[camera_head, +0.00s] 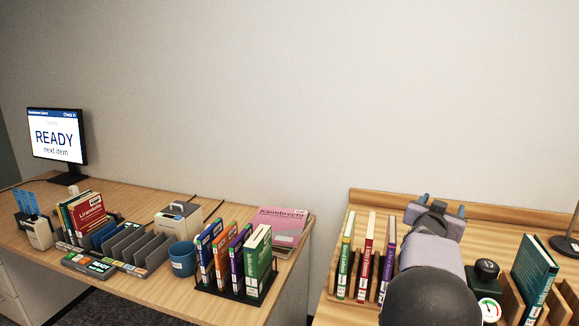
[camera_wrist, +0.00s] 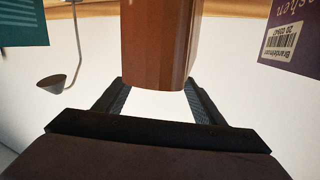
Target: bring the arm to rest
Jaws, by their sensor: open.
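My gripper (camera_head: 443,205) is in the right part of the head view, above the right-hand wooden desk, with its two fingers apart. My arm comes up from the bottom of that view and hides part of the desk. In the wrist view my gripper (camera_wrist: 155,85) shows two dark fingers spread apart.
Upright books (camera_head: 366,255) stand left of my arm; a teal book (camera_head: 534,275) stands in a wooden rack to the right. A lamp base (camera_head: 566,246) and dial gauge (camera_head: 489,309) are near. The left desk holds a monitor (camera_head: 56,136), books and blue mug (camera_head: 183,261).

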